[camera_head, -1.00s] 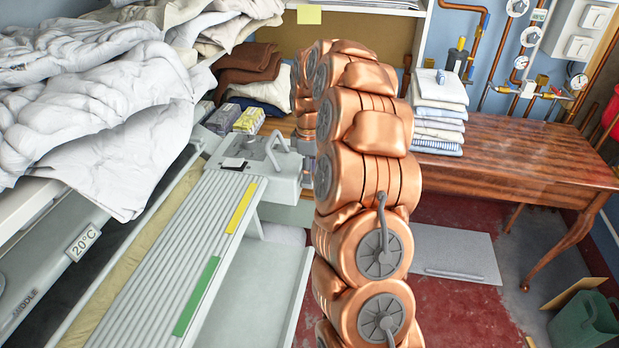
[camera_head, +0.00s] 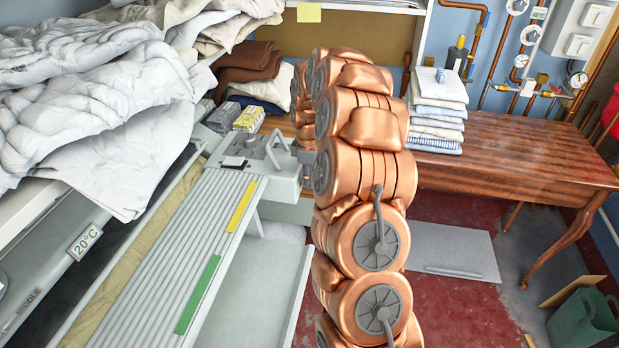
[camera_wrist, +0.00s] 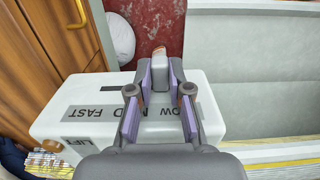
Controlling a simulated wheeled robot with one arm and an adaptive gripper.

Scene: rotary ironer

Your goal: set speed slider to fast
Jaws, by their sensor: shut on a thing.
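The ironer's light end housing (camera_head: 262,178) stands at the far end of the slatted grey top. It also shows in the wrist view (camera_wrist: 50,122), with a grey label strip (camera_wrist: 80,113). FAST is readable at the strip's left; part of SLOW shows at its right, and the middle word is partly covered. My gripper (camera_wrist: 163,77) is over this strip, its purple pads shut on a small grey piece, apparently the speed slider's knob (camera_wrist: 176,72).
A raised handle (camera_head: 276,146) stands on the housing, near a LIFT label (camera_wrist: 76,141). White linen (camera_head: 90,110) is heaped at left. A grey tray (camera_head: 250,285) lies in front. A wooden table (camera_head: 520,150) with folded cloths (camera_head: 437,112) stands at right.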

